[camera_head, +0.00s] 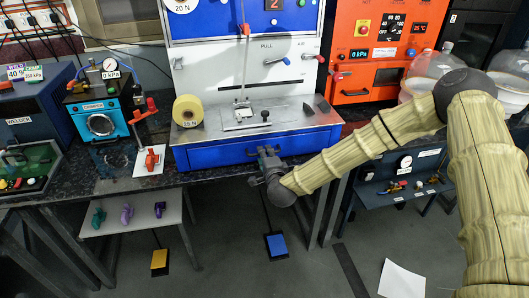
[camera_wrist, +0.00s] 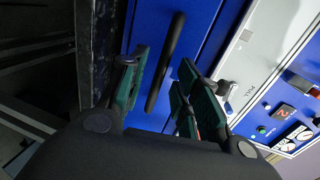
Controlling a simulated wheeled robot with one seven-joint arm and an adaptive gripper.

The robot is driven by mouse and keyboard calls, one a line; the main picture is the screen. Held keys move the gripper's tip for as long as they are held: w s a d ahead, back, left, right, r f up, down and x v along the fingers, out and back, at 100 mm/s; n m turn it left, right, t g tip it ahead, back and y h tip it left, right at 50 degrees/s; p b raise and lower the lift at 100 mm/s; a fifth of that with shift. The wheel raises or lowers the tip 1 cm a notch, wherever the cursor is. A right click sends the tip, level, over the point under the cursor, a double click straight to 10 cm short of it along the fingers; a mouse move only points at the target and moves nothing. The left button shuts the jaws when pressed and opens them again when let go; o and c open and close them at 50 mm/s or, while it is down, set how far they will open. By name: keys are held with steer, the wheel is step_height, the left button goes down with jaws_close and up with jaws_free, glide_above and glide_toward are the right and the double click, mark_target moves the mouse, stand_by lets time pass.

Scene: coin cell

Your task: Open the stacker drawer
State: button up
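The blue drawer (camera_head: 215,155) is the low front of a blue and white bench machine with a panel marked PULL. Its front looks flush with the machine, so it appears closed. It also shows as a blue panel in the wrist view (camera_wrist: 203,38), with a long black bar handle (camera_wrist: 168,55). My gripper (camera_head: 266,152) is in front of the drawer, right of its middle, and hides part of it in the head view. In the wrist view my gripper (camera_wrist: 163,60) is open, its green-padded fingers on either side of the handle. I cannot tell whether they touch it.
A yellow roll (camera_head: 187,110) sits on the machine's left ledge. A low shelf (camera_head: 140,217) holds small coloured parts. Floor in front is mostly clear, with blue (camera_head: 277,245) and yellow (camera_head: 160,262) pedals.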

steer(key=shift+x, duration=1.05)
steer(key=shift+c, duration=0.5)
jaws_close()
